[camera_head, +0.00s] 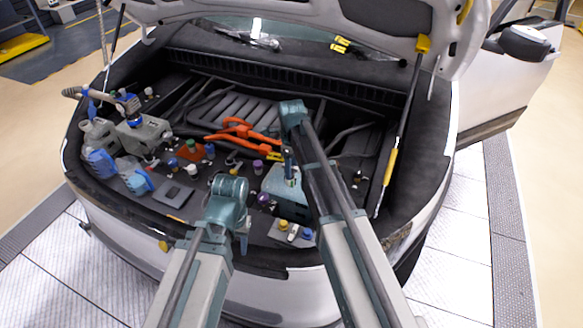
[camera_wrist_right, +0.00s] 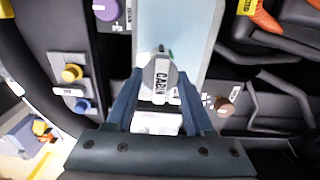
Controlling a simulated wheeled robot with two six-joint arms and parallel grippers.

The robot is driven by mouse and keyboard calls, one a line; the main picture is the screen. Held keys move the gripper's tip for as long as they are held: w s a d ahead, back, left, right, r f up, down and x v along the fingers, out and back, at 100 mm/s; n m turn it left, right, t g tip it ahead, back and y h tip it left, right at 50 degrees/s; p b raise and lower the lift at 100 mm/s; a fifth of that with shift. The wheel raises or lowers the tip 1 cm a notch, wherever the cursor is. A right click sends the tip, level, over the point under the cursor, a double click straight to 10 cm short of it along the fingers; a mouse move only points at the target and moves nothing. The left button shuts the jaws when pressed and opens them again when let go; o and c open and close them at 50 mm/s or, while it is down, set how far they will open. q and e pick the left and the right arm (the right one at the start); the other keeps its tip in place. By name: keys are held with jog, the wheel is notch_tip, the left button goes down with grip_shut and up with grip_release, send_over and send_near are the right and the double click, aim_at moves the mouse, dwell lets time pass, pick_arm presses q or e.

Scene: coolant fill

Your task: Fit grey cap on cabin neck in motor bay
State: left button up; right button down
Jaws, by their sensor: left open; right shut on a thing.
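The grey cap (camera_wrist_right: 160,76) is between the fingertips of my right gripper (camera_wrist_right: 158,85). It is marked CABIN. In the head view the right gripper (camera_head: 289,172) points down into the motor bay (camera_head: 250,110), over a light blue block (camera_head: 290,205). The same pale blue surface (camera_wrist_right: 150,25) lies behind the cap in the right wrist view. I cannot make out the cabin neck; cap and fingers cover what is beneath. My left gripper (camera_head: 243,243) hangs at the bay's front edge, apart from the cap; it is open.
Yellow and blue caps (camera_head: 283,225) sit on a front panel near my right arm. A purple cap (camera_wrist_right: 105,9) and a brown cap (camera_wrist_right: 224,106) flank the fingers. Orange cables (camera_head: 240,130) cross the bay. Bottles (camera_head: 130,170) stand at left. The raised hood (camera_head: 300,10) hangs above.

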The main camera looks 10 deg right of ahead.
pick_arm(q)
jog(key=shift+f+b, duration=1.5)
pick_arm(e)
jog(key=shift+f, duration=1.5)
pick_arm(q)
jog(key=shift+r, duration=0.1)
pick_arm(e)
jog(key=shift+c, duration=1)
grip_release()
jog(key=shift+r, duration=0.15)
pick_arm(q)
notch_tip(320, 180, up, 14)
jog(key=p, duration=1.4)
pick_arm(e)
notch_tip(320, 180, up, 14)
jog(key=shift+f, duration=0.2)
